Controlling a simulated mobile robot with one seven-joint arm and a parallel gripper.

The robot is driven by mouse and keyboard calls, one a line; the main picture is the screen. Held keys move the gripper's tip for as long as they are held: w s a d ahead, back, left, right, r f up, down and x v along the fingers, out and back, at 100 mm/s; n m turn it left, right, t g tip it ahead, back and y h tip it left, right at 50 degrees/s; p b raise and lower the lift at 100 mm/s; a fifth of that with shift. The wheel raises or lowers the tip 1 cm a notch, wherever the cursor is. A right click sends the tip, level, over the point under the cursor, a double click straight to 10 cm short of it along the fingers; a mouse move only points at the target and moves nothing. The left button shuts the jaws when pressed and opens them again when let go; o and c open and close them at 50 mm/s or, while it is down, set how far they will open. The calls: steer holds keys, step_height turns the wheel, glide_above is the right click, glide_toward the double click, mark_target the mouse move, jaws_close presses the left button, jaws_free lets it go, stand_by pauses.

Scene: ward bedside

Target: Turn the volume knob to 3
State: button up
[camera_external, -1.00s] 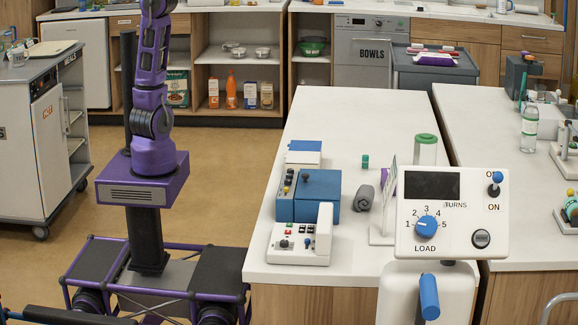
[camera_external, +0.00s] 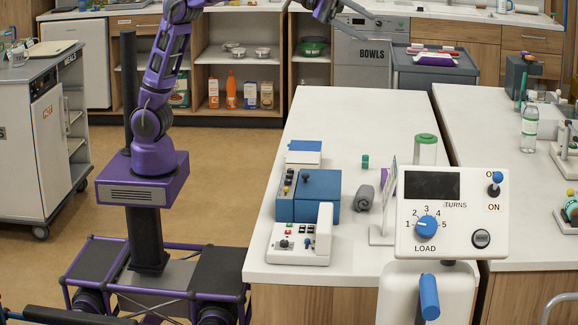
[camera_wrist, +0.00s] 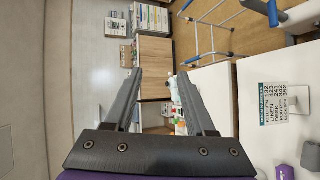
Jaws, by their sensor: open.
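No knob with a readable "volume" label shows. A blue knob (camera_external: 425,226) with numbers 1 to 5 around it sits above the word LOAD on a white panel (camera_external: 405,247) in the foreground; its pointer is too small to read surely. A small white device (camera_external: 318,259) on the table has a dark knob (camera_external: 284,243) and coloured buttons; its markings are unreadable. My gripper (camera_wrist: 158,75) is open and empty in the wrist view. In the external view it is high at the top edge, partly cut off, far from both knobs.
The white table (camera_external: 378,115) also bears a blue box (camera_external: 318,195), a grey roll (camera_external: 364,198) and a green-lidded cylinder (camera_external: 426,150). A printed sign (camera_wrist: 285,103) stands on a white top in the wrist view. The table's far part is clear.

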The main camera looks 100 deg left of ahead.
steer(key=s+d+f+m+g+y, duration=0.1)
steer(key=d+f, duration=0.2)
steer(key=f, duration=0.2)
steer(key=s+d+f+m+g, duration=0.1)
steer(key=s+d+f+g, duration=0.15)
steer(key=f, duration=0.25)
steer(key=m+g+y, duration=0.4)
steer(key=y, duration=0.1)
glide_above(284, 241)
steer(key=d, duration=0.5)
step_height(284, 241, down, 20)
steer(key=s+a+f+m+y, duration=0.1)
steer(key=s+a+f+y, duration=0.1)
steer(key=s+f+y, duration=0.4)
steer(key=w+a+f+b, duration=0.1)
steer(key=f, duration=0.3)
steer(key=w+f+h+b, duration=0.1)
steer(key=w+f, duration=0.1)
steer(key=f, duration=0.3)
steer(key=w+a+f+h+b, duration=0.1)
steer(key=w+f, duration=0.1)
steer(key=f, duration=0.2)
steer(key=shift+w+a+f, duration=0.15)
steer(key=shift+a+f, duration=0.2)
steer(key=shift+f, duration=0.05)
jaws_close()
